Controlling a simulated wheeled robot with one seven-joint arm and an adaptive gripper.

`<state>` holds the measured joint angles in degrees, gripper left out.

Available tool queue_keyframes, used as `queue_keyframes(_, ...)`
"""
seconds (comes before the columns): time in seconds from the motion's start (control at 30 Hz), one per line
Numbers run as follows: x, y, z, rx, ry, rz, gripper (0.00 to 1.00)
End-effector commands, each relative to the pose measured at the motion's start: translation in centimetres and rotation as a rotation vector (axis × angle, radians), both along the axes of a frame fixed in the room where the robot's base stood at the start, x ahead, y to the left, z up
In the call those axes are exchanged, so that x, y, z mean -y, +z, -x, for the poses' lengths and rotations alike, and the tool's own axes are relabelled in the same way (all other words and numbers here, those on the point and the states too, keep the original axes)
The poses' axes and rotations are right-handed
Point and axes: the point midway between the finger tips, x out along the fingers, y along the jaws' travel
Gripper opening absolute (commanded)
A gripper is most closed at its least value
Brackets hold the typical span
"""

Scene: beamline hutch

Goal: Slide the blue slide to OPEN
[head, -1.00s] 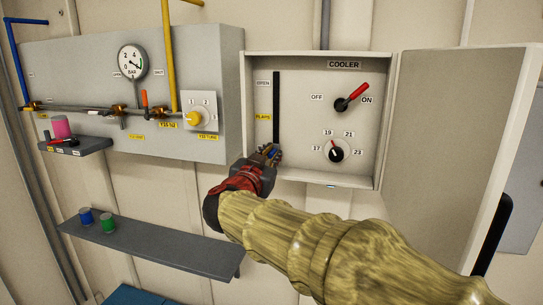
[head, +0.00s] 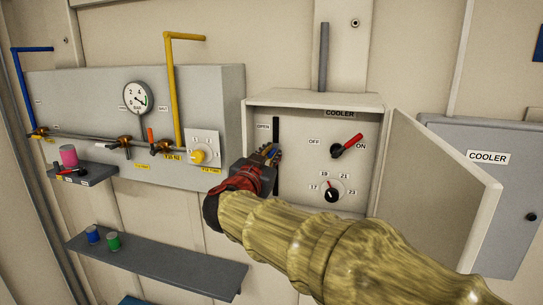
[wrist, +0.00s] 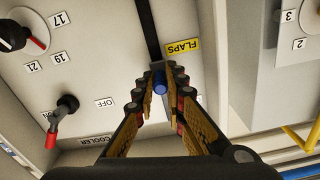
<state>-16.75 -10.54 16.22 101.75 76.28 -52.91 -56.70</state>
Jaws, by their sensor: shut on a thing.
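The blue slide (wrist: 159,85) sits in a black vertical slot (head: 276,128) on the left of the open cooler panel. My gripper (head: 269,154) is shut on the slide, with a finger on each side of it in the wrist view (wrist: 160,88). The OPEN label (head: 263,126) is beside the upper slot, above my gripper.
A red-handled switch (head: 347,145) points to ON, and a dial (head: 331,194) is below it. The box door (head: 430,190) stands open to the right. A grey valve panel (head: 90,95) and a shelf (head: 170,268) are on the left.

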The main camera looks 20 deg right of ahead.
Motion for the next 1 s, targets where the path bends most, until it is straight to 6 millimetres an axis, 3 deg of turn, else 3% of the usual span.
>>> queue_keyframes(0.03, -0.1, 1.9, 0.0, 0.002, 0.002, 0.000, 0.00)
queue_keyframes(0.1, -0.1, 3.1, 0.0, 0.002, 0.002, 0.000, 0.00)
queue_keyframes(0.33, -0.1, 5.7, 0.0, 0.002, 0.002, 0.000, 0.00)
queue_keyframes(0.83, -0.1, 6.0, 0.0, 0.000, 0.002, 0.000, 0.00)
queue_keyframes(0.87, -0.1, 6.0, 0.0, 0.000, 0.002, 0.000, 0.13)
queue_keyframes(1.0, -0.1, 6.0, 0.0, 0.000, 0.002, 0.000, 0.21)
